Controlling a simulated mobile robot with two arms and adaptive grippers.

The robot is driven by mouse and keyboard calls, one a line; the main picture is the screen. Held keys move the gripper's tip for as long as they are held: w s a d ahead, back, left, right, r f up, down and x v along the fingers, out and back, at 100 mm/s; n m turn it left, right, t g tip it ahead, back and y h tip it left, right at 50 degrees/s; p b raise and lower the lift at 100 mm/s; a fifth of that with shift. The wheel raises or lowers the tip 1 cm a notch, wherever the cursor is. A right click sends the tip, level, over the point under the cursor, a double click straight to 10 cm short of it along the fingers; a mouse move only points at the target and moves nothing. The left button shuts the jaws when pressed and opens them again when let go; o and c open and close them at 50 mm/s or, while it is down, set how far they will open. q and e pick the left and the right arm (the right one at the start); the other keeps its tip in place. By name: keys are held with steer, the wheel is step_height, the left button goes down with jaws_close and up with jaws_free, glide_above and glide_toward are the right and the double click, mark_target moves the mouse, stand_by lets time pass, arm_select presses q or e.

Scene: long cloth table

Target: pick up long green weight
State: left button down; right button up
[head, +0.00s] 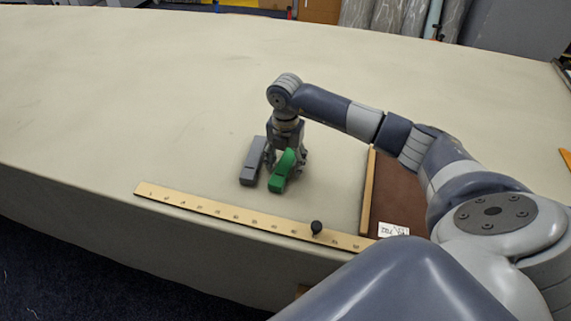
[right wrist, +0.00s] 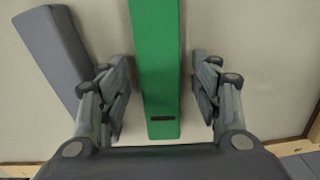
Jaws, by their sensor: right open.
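The long green weight (head: 283,171) lies on the cloth table, and my right gripper (head: 285,160) is over it, hiding part of it in the head view. In the right wrist view the green weight (right wrist: 158,70) runs between the two open fingers of my right gripper (right wrist: 160,90). A gap shows on each side of it, so the fingers do not grip it. A similar grey weight (head: 253,161) lies just left of it; in the right wrist view this grey weight (right wrist: 58,55) is close beside the left finger. My left gripper is not in view.
A wooden ruler (head: 220,208) lies near the table's front edge, with a small black knob (head: 316,227) on it. A brown wood-edged tray (head: 400,190) with a white label (head: 393,230) is to the right. The table's left and back are clear.

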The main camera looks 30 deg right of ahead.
jaws_close()
steer(key=shift+r, duration=0.1)
steer(key=shift+w, duration=0.1)
